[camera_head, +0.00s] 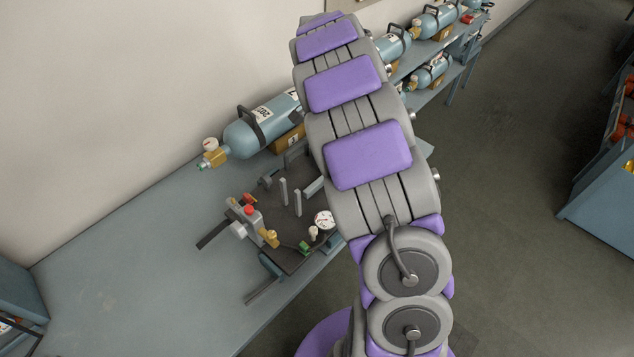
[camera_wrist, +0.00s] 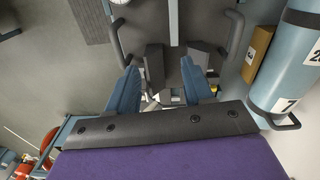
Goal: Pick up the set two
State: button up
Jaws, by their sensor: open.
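In the head view a breathing set lies on the blue-grey bench, with a dark plate (camera_head: 286,258), a round white gauge (camera_head: 324,219) and brass and red-knobbed fittings. A light-blue cylinder (camera_head: 240,139) lies behind it by the wall, its label too small to read surely. I cannot tell which is set two. My gripper is hidden behind my arm in the head view. In the wrist view my gripper (camera_wrist: 160,84) is open, its two blue fingers apart around or above dark blocks (camera_wrist: 155,68); contact is unclear. Dark bar handles (camera_wrist: 236,35) stand on both sides.
A light-blue cylinder (camera_wrist: 298,62) with a yellow-brown block (camera_wrist: 258,55) is close on the right in the wrist view. More cylinders (camera_head: 437,20) lie on a far shelf. The bench (camera_head: 130,265) is bare at left. A blue cabinet (camera_head: 600,205) stands right, across open floor.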

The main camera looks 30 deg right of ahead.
jog(key=w+d+f, duration=0.2)
jog(key=w+f, duration=0.1)
jog(key=w, duration=0.1)
jog(key=m, duration=0.1)
send_near(320, 179)
jog(key=shift+y, duration=0.3)
jog(key=f, duration=0.1)
jog(key=d+f, duration=0.1)
jog(key=d+f+b, duration=0.1)
jog(key=f, duration=0.1)
jog(key=shift+w, duration=0.2)
jog(key=a+f, duration=0.2)
jog(key=a, duration=0.1)
jog(key=shift+s+a+f+b, duration=0.1)
jog(key=shift+s+f+b, duration=0.2)
jog(key=shift+s+b, duration=0.05)
jog(key=d+f, duration=0.1)
jog(key=f, duration=0.2)
jog(key=shift+d, duration=0.75)
jog(key=shift+a+r, duration=0.15)
jog(key=shift+a, duration=0.95)
jog(key=c, duration=0.6)
jog(key=shift+d, duration=0.15)
jog(key=shift+c, duration=1.3)
jog(key=shift+d, duration=0.4)
grip_shut()
